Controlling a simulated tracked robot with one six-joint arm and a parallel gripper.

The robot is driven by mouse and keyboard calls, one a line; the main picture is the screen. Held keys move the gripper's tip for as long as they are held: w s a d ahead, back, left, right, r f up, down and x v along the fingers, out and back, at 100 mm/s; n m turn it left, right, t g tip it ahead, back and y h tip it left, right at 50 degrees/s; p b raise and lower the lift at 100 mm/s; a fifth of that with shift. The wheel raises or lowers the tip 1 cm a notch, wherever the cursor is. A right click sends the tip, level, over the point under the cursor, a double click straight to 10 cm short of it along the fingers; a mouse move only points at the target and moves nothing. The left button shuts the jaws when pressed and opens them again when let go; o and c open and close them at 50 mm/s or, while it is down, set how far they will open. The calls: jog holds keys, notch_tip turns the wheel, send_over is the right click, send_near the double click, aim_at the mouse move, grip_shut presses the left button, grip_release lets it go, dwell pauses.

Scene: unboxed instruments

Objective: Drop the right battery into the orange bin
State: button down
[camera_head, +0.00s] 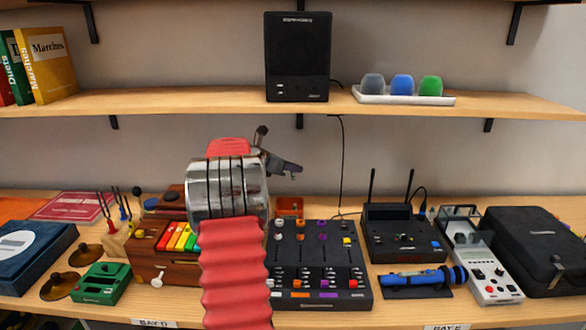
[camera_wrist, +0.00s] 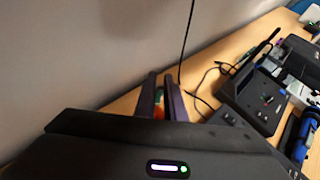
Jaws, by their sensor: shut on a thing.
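The orange bin (camera_head: 289,206) is a small box at the back of the desk, behind the mixer and partly hidden by it. My gripper (camera_head: 293,172) is in the air above the bin in the head view, apart from it. In the wrist view, my gripper's dark fingers (camera_wrist: 161,98) are close together, shut on the battery. The battery is almost wholly hidden. A little green and orange shows between the fingers, and I cannot tell how much of it is battery and how much bin.
A dark mixer (camera_head: 318,265) stands just in front of the bin. A black cable (camera_head: 342,160) hangs down the wall to the right of my gripper. The shelf (camera_head: 200,102) runs above. A black device with antennas (camera_head: 402,232) stands right of the mixer.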

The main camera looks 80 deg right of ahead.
aim_at(293, 179)
jog(key=shift+f, duration=2.8)
jog(key=c, duration=1.7)
grip_release()
jog(key=shift+c, duration=0.2)
jog(key=v, duration=1.3)
jog(key=shift+w+a, duration=0.3)
jog(key=shift+r, duration=0.1)
